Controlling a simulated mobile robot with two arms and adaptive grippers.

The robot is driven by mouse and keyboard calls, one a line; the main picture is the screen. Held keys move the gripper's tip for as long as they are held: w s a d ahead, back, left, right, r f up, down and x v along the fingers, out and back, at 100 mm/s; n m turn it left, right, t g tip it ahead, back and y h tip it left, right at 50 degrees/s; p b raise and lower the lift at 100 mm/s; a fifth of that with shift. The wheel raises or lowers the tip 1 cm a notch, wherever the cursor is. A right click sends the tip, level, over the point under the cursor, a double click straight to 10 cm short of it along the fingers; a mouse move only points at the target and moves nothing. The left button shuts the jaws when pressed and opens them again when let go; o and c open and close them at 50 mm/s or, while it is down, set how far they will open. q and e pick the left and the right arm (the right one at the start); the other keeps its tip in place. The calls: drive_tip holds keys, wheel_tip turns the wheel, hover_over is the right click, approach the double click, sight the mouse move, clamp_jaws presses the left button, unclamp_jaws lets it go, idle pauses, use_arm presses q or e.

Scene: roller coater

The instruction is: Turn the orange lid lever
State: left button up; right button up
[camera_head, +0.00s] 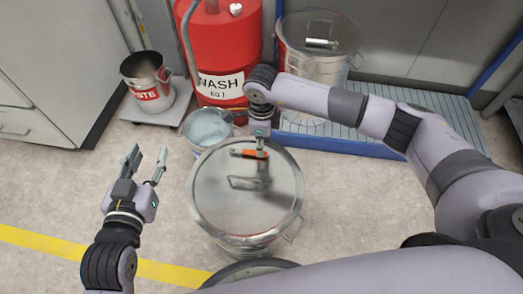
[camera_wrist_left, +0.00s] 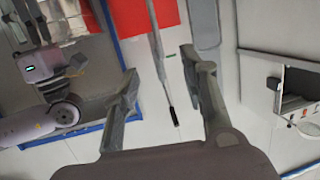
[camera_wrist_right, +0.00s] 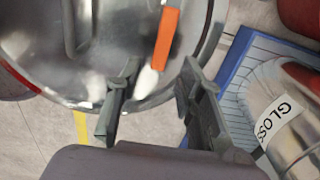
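A steel drum with a round metal lid (camera_head: 222,208) stands on the floor at the middle of the head view. The orange lid lever (camera_head: 247,153) lies near the lid's far edge, and it shows in the right wrist view (camera_wrist_right: 166,38). My right gripper (camera_wrist_right: 158,75) is open above the lid's rim, with the lever's pale end between or just below its fingertips; contact cannot be told. In the head view the right hand partly covers the lever. My left gripper (camera_head: 147,160) is open and empty, left of the drum.
A red wash drum (camera_head: 230,45), a waste bin (camera_head: 147,82) and a pale bucket (camera_head: 207,130) stand behind. A metal container (camera_head: 318,60) stands on a blue-edged platform (camera_head: 345,143). The floor at left, with a yellow line (camera_head: 45,240), is clear.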

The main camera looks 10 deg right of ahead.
sight(254, 153)
use_arm(q)
drive_tip(key=shift+w+d+r+t+b, duration=0.2)
drive_tip(key=shift+r+t, duration=0.45)
drive_tip(key=shift+r, duration=0.4)
drive_tip(key=shift+w+d+r+t+b, duration=0.1)
drive_tip(key=shift+w+d+r+t, duration=0.1)
drive_tip(key=shift+r+t, duration=0.65)
use_arm(e)
drive_tip(key=shift+f, duration=1.75)
use_arm(q)
drive_tip(key=shift+r, duration=0.15)
use_arm(e)
clamp_jaws()
